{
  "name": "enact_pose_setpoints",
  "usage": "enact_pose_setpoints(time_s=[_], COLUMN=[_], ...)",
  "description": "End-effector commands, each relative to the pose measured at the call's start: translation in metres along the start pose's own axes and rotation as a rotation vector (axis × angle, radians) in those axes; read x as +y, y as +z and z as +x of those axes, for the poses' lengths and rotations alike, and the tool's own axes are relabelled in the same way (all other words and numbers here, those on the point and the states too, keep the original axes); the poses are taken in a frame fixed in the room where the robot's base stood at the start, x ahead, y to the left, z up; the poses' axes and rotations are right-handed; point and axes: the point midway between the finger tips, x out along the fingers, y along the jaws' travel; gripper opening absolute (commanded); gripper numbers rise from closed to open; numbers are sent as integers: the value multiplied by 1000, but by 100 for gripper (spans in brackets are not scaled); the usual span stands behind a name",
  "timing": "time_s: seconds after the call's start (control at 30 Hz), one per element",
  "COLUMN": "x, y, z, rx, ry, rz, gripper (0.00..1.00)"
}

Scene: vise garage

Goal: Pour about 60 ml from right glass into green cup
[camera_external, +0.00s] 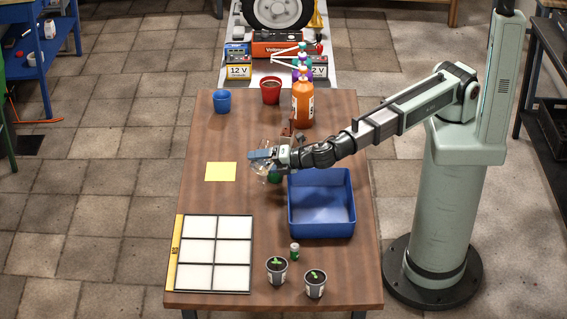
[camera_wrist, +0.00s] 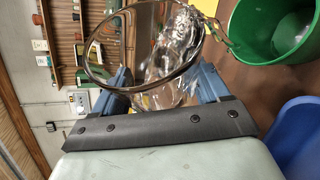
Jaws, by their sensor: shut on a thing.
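My gripper (camera_external: 263,156) is shut on a clear glass (camera_wrist: 150,85), held above the table between the blue finger pads. The glass is tilted, with its round rim showing large in the wrist view. Clear, shiny liquid seems to gather at its right side, and a thin strand reaches toward the green cup (camera_wrist: 272,32). I cannot tell how much liquid is in either one. The green cup stands right of the glass in the wrist view. In the external view the green cup (camera_external: 275,176) shows just below my gripper, partly hidden by it. I cannot make out a second glass.
A blue bin (camera_external: 321,229) stands close to the right of the cup. A yellow sheet (camera_external: 220,172) lies left. An orange bottle (camera_external: 303,104), red pot (camera_external: 270,91) and blue cup (camera_external: 221,101) stand at the back. A white panelled tray (camera_external: 217,241) and two seedling pots (camera_external: 277,270) are in front.

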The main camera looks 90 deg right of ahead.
Motion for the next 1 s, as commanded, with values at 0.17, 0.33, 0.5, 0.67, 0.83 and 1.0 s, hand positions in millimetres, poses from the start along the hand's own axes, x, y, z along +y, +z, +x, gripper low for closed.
enact_pose_setpoints(time_s=[0.17,0.33,0.5,0.67,0.83,1.0], x=[0,0,1,0,-2,-2], y=[2,4,5,6,8,8], z=[-1,-1,-1,-1,-2,-1], rx=[1,3,4,6,7,9], ry=[5,8,12,16,20,25], rz=[8,16,26,37,47,60], gripper=[28,28,28,28,28,28])
